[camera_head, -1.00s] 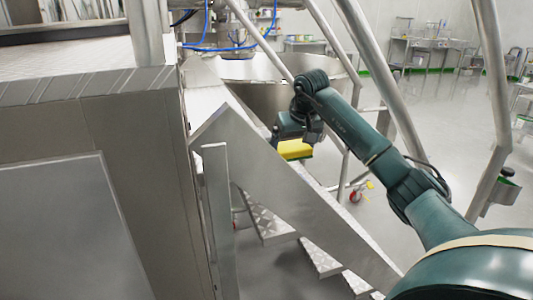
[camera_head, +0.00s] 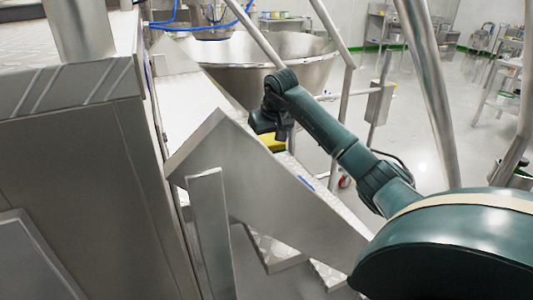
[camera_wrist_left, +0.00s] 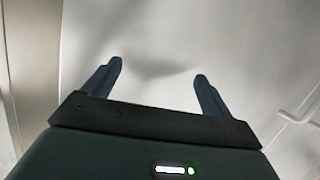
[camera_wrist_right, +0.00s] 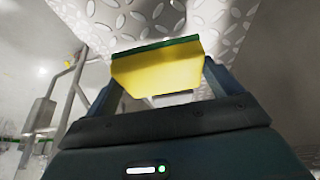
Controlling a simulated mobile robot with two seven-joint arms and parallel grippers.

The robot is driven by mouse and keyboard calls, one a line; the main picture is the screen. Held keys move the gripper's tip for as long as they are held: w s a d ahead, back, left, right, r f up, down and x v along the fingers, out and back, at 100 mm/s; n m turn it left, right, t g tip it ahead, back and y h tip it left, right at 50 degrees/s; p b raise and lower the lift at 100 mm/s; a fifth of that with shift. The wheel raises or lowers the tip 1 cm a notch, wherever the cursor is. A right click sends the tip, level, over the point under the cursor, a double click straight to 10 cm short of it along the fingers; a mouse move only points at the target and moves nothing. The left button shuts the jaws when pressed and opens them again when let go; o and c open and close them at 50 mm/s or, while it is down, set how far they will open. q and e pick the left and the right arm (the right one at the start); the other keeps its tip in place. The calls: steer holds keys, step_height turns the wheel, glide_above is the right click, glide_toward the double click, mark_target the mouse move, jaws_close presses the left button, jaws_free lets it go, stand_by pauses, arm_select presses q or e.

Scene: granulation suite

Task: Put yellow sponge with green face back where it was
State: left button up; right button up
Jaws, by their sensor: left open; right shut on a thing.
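The yellow sponge with a green face (camera_wrist_right: 158,68) is between the fingers of my right gripper (camera_wrist_right: 160,80), which is shut on it. In the right wrist view its green face is on the far side, towards a diamond-plate step (camera_wrist_right: 170,20); I cannot tell if they touch. In the head view the sponge (camera_head: 271,142) shows only in part, below my right gripper (camera_head: 268,132) and behind the stair's side plate. My left gripper (camera_wrist_left: 152,78) is open and empty in the left wrist view, facing a pale blurred surface. It is not in the head view.
The steel stair's side plate (camera_head: 260,180) stands in front of my right gripper. A steel cabinet (camera_head: 80,170) fills the left. Handrails (camera_head: 428,90) rise close to my right arm. A large steel bowl (camera_head: 270,60) stands behind.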

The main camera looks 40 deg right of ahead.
steer(key=shift+f, duration=2)
steer(key=o, duration=0.7)
steer(key=shift+p+v, duration=0.5)
steer(key=shift+v, duration=5.55)
